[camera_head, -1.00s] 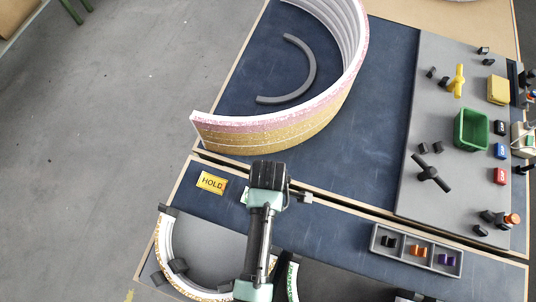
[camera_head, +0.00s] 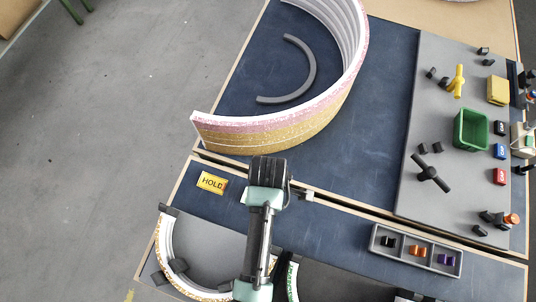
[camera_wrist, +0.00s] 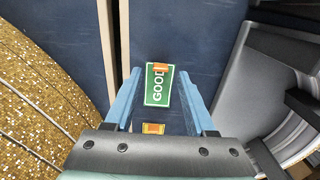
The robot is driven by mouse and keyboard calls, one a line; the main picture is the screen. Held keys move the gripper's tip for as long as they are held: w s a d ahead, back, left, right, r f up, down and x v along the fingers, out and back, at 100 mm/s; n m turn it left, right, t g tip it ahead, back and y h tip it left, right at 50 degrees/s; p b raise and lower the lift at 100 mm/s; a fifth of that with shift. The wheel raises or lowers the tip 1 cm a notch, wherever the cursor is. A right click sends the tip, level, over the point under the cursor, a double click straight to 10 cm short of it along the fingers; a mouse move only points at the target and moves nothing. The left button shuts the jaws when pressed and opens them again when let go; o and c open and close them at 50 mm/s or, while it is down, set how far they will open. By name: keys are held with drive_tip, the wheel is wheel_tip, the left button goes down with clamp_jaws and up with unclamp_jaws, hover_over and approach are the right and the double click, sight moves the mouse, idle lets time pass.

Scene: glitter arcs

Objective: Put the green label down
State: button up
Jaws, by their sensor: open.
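The green label (camera_wrist: 157,88), with white letters reading GOOD and an orange piece at its upper edge, shows in the wrist view over the dark blue table. My gripper (camera_wrist: 161,82) is open, one blue finger on each side of the label with gaps between. I cannot tell whether the label touches the table. In the head view my gripper (camera_head: 268,180) is seen from above and the label is hidden beneath it.
A yellow HOLD label (camera_head: 211,182) lies left of my gripper. The large pink-and-gold arc (camera_head: 275,138) stands behind it, across a table gap. A smaller arc (camera_head: 166,255) stands in front. A grey compartment tray (camera_head: 416,251) is at the right, with clear blue table between.

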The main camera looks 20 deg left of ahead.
wheel_tip(320, 180, up, 9)
drive_tip(key=w+r+m+t+y, duration=0.1)
drive_tip(key=w+r+m+t, duration=0.65)
drive_tip(key=w+r, duration=1.05)
drive_tip(key=w+d+r+m+t, duration=0.15)
drive_tip(key=r+t, duration=0.25)
drive_tip(key=r, duration=0.5)
drive_tip(key=w+r+t, duration=0.3)
drive_tip(key=r+t, duration=0.1)
drive_tip(key=r, duration=0.4)
drive_tip(key=s+d+r+m+t, duration=0.1)
drive_tip(key=s+r+m+t, duration=0.2)
drive_tip(key=r, duration=0.7)
drive_tip(key=s+d+r+m+t, duration=0.1)
drive_tip(key=s+r+t, duration=0.4)
drive_tip(key=r, duration=0.6)
drive_tip(key=s+d+r+m+t+h, duration=0.1)
drive_tip(key=s+r+m+t, duration=0.3)
drive_tip(key=r, duration=0.7)
drive_tip(key=shift+s+d+m, duration=0.3)
drive_tip(key=shift+s+d, duration=0.15)
drive_tip(key=shift+s, duration=0.15)
drive_tip(key=shift+r, duration=0.1)
